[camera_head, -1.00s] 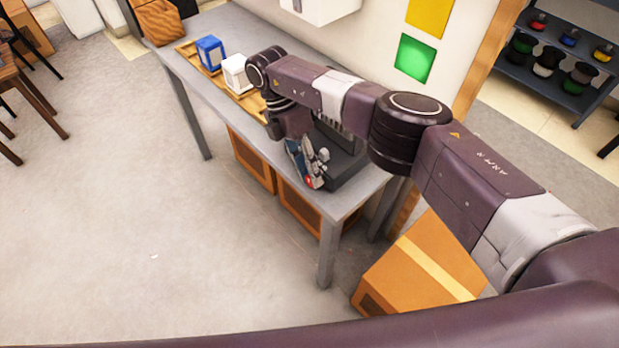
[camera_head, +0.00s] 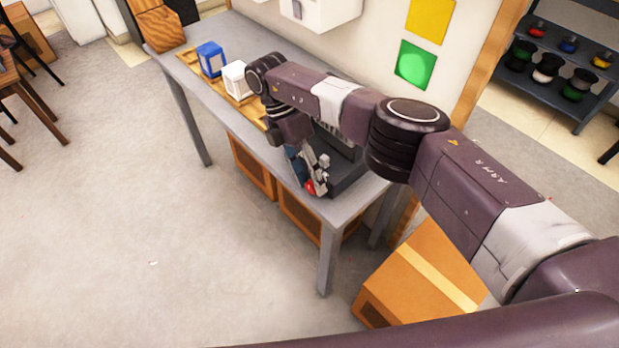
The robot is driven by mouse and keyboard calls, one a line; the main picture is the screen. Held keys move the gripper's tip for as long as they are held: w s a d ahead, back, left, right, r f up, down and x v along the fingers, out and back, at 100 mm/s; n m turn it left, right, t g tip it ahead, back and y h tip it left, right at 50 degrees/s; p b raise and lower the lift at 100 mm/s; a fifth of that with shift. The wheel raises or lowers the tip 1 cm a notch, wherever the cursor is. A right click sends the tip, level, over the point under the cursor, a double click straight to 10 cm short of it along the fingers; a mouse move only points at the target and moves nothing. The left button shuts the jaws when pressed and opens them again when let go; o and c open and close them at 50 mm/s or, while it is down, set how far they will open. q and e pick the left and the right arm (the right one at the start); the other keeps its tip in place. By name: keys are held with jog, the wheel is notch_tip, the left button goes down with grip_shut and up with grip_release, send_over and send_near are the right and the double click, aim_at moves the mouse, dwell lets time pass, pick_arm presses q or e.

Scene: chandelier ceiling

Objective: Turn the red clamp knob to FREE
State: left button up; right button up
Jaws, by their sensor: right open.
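The red clamp knob (camera_head: 309,187) shows as a small red spot at the front edge of a dark grey machine (camera_head: 349,177) on the grey table. My right gripper (camera_head: 313,182) is at the knob, with its fingers pointing down at it. It is open, and the fingers partly cover the knob. I cannot tell whether the fingers touch it. The knob's marking and its setting are too small to read. My right arm hides much of the machine. My left gripper is not in view.
The grey table (camera_head: 215,103) carries a wooden tray (camera_head: 188,58) with a blue box (camera_head: 210,58) and a white box (camera_head: 237,78). A cardboard box (camera_head: 420,275) stands on the floor by the table's right end.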

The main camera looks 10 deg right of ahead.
aim_at(309, 181)
notch_tip(309, 181, up, 10)
dwell(0.5)
